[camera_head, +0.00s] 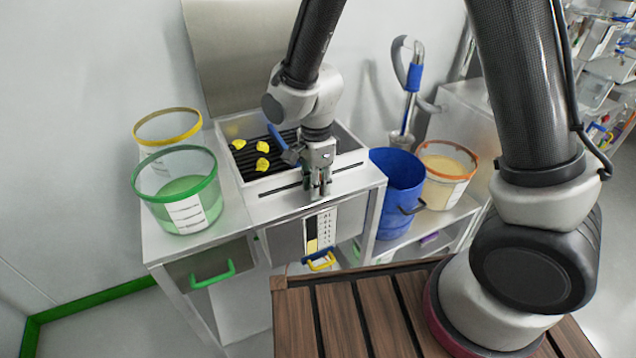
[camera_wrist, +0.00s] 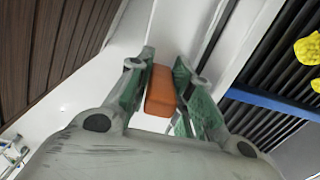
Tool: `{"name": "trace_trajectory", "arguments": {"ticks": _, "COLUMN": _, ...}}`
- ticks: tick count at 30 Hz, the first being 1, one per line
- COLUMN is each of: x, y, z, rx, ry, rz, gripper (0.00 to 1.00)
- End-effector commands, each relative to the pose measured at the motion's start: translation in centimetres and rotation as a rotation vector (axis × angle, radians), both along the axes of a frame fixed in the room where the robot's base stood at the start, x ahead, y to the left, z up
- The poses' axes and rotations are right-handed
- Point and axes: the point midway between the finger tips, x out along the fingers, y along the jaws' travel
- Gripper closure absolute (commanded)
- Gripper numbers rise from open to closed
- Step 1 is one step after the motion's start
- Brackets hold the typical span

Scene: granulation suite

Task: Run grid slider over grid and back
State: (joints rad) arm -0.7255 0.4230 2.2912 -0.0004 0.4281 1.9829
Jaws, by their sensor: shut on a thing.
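The grid (camera_head: 245,168) is a set of dark slats inside a metal tray on the bench. Several yellow lumps (camera_head: 262,164) lie on it. My gripper (camera_head: 321,190) is at the tray's front edge, pointing down beside a dark slot. In the wrist view my gripper (camera_wrist: 162,80) has its fingers on both sides of an orange block (camera_wrist: 160,92), which appears to be the grid slider's handle; it is shut on it. A blue bar (camera_wrist: 270,103) lies along the grid in the wrist view. The block is hidden in the head view.
A green-rimmed bucket (camera_head: 182,188) and a yellow-rimmed bucket (camera_head: 166,126) stand left of the tray. A blue bucket (camera_head: 397,185) and an orange-rimmed bucket (camera_head: 446,170) stand right. A raised metal lid (camera_head: 238,50) is behind. A slatted wooden deck (camera_head: 345,318) is in front.

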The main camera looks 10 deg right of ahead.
Motion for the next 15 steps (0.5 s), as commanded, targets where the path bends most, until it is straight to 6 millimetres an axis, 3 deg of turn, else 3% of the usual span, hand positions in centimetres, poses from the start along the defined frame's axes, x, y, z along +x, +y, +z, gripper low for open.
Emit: {"name": "trace_trajectory", "arguments": {"ticks": 15, "x": -1.3, "y": 4.3, "z": 0.1, "rx": 0.003, "ry": -0.003, "rz": 0.003, "gripper": 1.0}}
